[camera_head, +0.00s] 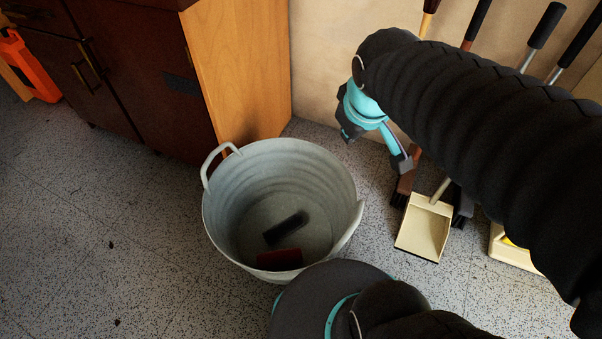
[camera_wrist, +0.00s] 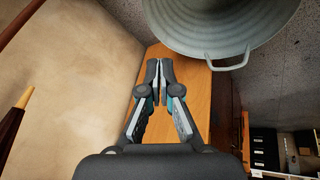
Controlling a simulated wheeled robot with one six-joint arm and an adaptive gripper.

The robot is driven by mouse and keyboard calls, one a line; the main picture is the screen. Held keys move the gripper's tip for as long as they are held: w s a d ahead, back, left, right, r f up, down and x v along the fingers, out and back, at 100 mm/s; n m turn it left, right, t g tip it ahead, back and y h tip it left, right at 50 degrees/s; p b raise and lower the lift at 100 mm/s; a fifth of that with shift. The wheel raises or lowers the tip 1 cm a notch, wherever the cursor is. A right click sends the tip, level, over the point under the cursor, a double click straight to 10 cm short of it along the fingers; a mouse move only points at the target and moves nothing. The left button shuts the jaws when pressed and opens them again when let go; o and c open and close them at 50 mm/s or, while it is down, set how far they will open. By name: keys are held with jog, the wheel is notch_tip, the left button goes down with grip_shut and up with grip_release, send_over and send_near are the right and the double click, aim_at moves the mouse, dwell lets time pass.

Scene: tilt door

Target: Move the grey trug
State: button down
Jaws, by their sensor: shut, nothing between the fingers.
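The grey trug (camera_head: 228,225) stands upright on the speckled floor in the head view, in front of a wooden cabinet. It has two loop handles, one at its upper left and one at its right rim. A black item (camera_head: 286,227) and a dark red item (camera_head: 279,259) lie inside it. In the wrist view the trug (camera_wrist: 215,30) shows at the top right with one handle below its rim. My gripper (camera_wrist: 160,62) is shut and empty, apart from the trug. In the head view my gripper (camera_head: 402,163) hangs to the right of the trug, partly behind my arm.
The cabinet (camera_head: 245,70) stands behind the trug. A cream dustpan (camera_head: 424,228) and brushes are on the right, with several long handles (camera_head: 543,37) leaning on the wall. An orange object (camera_head: 28,66) is at the far left. The floor at left is mostly clear.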

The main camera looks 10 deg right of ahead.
jog(key=w+f+n+g+b, duration=0.1)
jog(key=w+f+n, duration=0.5)
jog(key=w, duration=0.2)
jog(key=n+g+h+b, duration=0.15)
jog(key=n+b, duration=0.25)
jog(key=n, duration=1.4)
send_over(301, 179)
jog(key=s+a, duration=0.2)
jog(key=s, duration=0.1)
notch_tip(301, 179, down, 30)
jog(key=shift+y, duration=0.25)
jog(key=b+x, duration=0.3)
jog(key=x, duration=0.6)
jog(key=shift+s+f, duration=0.1)
jog(key=shift+f, duration=0.15)
jog(key=shift+r, duration=0.1)
